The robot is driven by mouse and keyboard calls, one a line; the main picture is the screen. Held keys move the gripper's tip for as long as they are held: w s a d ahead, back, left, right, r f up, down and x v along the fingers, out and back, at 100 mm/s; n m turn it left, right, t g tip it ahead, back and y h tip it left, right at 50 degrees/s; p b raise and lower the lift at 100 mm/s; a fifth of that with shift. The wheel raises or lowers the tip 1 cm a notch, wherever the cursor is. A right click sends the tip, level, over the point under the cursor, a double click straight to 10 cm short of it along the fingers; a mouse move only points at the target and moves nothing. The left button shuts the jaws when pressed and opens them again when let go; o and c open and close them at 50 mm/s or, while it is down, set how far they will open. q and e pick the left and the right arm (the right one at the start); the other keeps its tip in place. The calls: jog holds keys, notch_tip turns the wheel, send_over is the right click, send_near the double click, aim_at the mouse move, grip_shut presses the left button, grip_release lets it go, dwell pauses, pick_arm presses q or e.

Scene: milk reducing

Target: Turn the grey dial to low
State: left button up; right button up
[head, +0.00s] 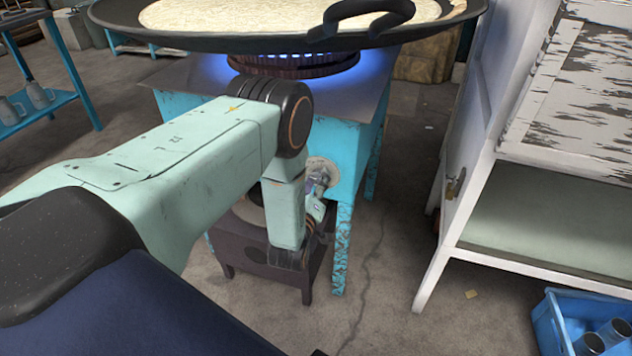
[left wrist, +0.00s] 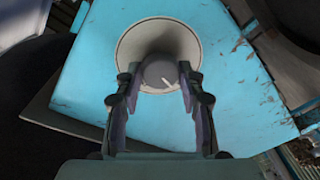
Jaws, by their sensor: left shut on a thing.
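The grey dial (left wrist: 160,72) sits on a round pale plate (left wrist: 132,47) on the front of the blue stove (left wrist: 90,85). A white mark on the dial points to the lower right in the left wrist view. My left gripper (left wrist: 158,80) is shut on the dial, with one finger on each side of it. In the head view my left gripper (head: 318,205) is at the stove's front, and my arm hides much of the dial and plate (head: 325,170). My right gripper is in neither view.
A wide black pan (head: 250,42) with white contents stands over a burner with blue flame (head: 290,62). A low dark stool (head: 255,250) stands below the dial. A white cabinet (head: 432,260) and a blue crate (head: 548,325) are at the right. Open floor lies between stove and cabinet.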

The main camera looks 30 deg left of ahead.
pick_arm(q)
jog(key=c, duration=0.5)
jog(key=shift+f+m+t+p, duration=0.1)
jog(key=shift+m+t+p, duration=0.45)
jog(key=shift+m, duration=3.35)
jog(key=shift+g, duration=0.25)
jog(key=o, duration=1.2)
jog(key=shift+c, duration=0.2)
